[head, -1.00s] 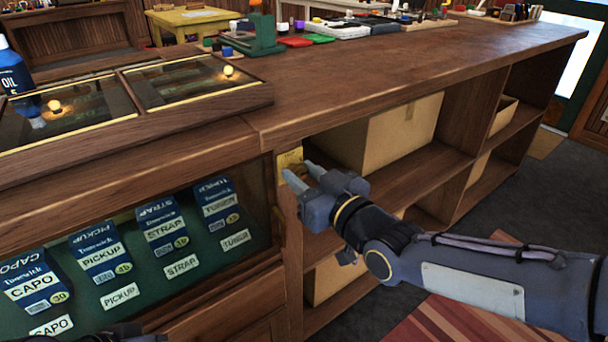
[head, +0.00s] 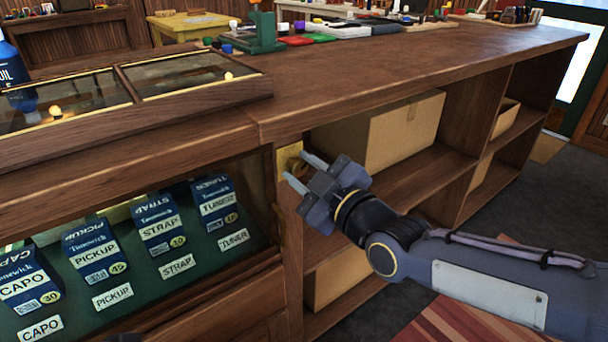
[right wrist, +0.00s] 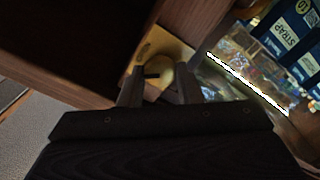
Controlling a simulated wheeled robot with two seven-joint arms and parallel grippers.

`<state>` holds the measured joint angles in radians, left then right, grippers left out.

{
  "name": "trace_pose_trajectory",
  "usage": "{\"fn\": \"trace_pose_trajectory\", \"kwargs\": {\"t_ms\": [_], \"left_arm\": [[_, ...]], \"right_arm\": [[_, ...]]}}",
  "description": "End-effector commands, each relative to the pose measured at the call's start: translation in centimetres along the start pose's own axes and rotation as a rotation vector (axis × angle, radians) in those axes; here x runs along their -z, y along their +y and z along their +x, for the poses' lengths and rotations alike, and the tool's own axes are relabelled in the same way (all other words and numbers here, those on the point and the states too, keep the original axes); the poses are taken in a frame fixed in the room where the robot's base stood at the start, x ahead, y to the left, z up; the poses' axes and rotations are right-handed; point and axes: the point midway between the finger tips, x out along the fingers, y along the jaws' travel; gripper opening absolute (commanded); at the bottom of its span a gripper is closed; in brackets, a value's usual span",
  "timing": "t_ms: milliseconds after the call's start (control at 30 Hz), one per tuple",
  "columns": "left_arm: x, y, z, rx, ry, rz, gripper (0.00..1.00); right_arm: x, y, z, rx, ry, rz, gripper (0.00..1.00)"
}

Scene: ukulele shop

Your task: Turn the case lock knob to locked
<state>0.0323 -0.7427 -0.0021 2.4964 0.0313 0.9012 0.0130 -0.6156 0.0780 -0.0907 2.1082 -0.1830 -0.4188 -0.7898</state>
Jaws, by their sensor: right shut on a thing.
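The case lock is a brass plate (head: 288,156) on the wooden post at the right end of the glass display case. In the right wrist view, the plate (right wrist: 148,50) carries a round brass knob (right wrist: 165,76) with a short dark bar across it. My right gripper (head: 297,175) reaches in from the right. In the right wrist view, its two fingers (right wrist: 157,88) stand on either side of the knob and are shut on it. In the head view the fingers partly hide the knob. I cannot read any lock marking. My left gripper is not clearly seen.
The display case (head: 140,250) holds several blue boxes with label cards behind glass. The wooden counter top (head: 400,65) runs above. Open shelves with cardboard boxes (head: 395,135) lie to the right of the post. A striped rug (head: 440,325) lies on the floor below my right arm.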

Motion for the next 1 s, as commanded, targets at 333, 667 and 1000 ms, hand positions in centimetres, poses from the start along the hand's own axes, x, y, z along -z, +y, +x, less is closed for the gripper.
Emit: {"fn": "trace_pose_trajectory", "kwargs": {"t_ms": [333, 667, 1000], "left_arm": [[-0.28, -0.26, 0.56, 0.0, 0.0, 0.0, 0.0], [-0.34, -0.31, 0.68, 0.0, 0.0, 0.0, 0.0], [-0.34, -0.31, 0.68, 0.0, 0.0, 0.0, 0.0]], "right_arm": [[-0.15, -0.19, 0.0, 0.002, -0.002, -0.329, 0.08], [-0.13, -0.3, 0.01, 0.003, -0.001, -0.629, 0.08], [-0.19, -0.33, 0.01, 0.003, -0.001, -0.841, 0.08]]}}
